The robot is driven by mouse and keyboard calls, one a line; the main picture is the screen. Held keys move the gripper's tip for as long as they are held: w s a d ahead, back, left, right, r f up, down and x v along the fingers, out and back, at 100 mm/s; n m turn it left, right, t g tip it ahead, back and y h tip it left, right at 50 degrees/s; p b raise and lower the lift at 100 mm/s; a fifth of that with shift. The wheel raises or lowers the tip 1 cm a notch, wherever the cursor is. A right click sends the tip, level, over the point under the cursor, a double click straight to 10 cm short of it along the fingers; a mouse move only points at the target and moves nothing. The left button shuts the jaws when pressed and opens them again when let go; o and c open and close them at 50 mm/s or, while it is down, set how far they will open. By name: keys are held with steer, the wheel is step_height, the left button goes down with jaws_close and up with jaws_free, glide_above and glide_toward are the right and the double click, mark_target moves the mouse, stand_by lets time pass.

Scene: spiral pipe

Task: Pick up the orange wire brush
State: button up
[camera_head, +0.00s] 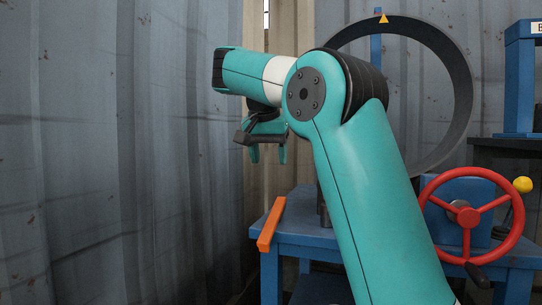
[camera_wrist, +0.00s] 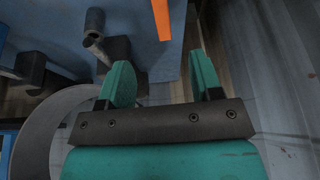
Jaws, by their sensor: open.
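The orange wire brush (camera_head: 271,224) lies on the left edge of the blue table (camera_head: 303,229), its near end at the table's front corner. Only its flat orange body shows; no bristles can be made out. It also shows at the top of the wrist view (camera_wrist: 161,18), cut off by the frame. My gripper (camera_head: 268,156) hangs above the table's left side, higher than the brush and apart from it. In the wrist view my gripper (camera_wrist: 160,80) has its two teal fingers spread, with nothing between them.
A large dark ring (camera_head: 461,90) stands behind my arm. A corrugated metal wall (camera_head: 90,150) closes off the left. A blue machine (camera_head: 519,80) stands at the far right.

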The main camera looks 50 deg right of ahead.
steer(key=shift+s+a+r, duration=0.1)
steer(key=shift+a+r, duration=0.1)
steer(key=shift+r, duration=0.4)
steer(key=shift+p, duration=0.35)
